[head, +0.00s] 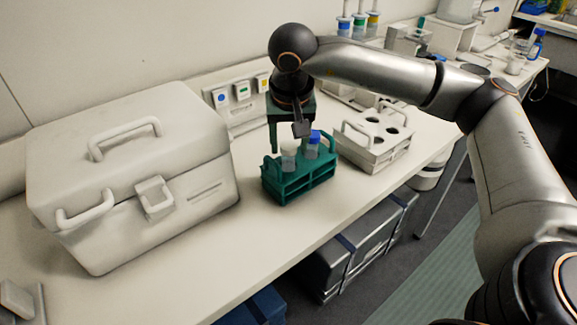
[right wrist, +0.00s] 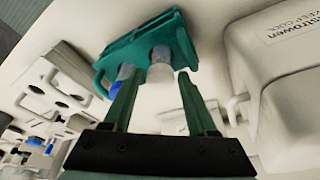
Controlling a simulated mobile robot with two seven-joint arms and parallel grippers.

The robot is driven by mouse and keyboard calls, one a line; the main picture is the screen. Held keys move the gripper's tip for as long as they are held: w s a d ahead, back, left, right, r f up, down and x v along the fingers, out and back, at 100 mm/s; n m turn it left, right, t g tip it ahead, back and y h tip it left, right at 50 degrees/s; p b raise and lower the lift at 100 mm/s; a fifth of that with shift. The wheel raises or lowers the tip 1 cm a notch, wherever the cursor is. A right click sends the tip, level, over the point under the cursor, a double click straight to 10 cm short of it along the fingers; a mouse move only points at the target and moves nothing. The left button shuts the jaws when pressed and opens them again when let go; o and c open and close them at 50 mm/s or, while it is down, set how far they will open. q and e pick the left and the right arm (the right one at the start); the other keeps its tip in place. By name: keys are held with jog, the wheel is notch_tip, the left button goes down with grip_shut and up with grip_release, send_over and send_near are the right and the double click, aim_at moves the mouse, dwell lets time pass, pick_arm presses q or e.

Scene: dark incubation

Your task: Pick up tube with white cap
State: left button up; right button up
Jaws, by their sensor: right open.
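The tube with the white cap (head: 289,158) stands in a green rack (head: 300,186) on the bench. A tube with a blue cap (head: 314,143) stands beside it in the same rack. My right gripper (head: 287,144) is open and points down just above the white-capped tube. In the right wrist view, the white cap (right wrist: 160,72) shows between the two green fingers (right wrist: 159,77), with a gap on each side. The blue cap (right wrist: 117,89) lies partly behind the left finger. My left gripper is not in view.
A large white case (head: 130,170) stands left of the rack. A white holder with round holes (head: 377,148) stands close to the rack's right. A wall panel with coloured buttons (head: 241,92) is behind. The bench front (head: 240,245) is clear near its edge.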

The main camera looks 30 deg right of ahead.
aim_at(288, 166)
jog(key=shift+x, duration=1.4)
jog(key=shift+c, duration=0.3)
grip_shut()
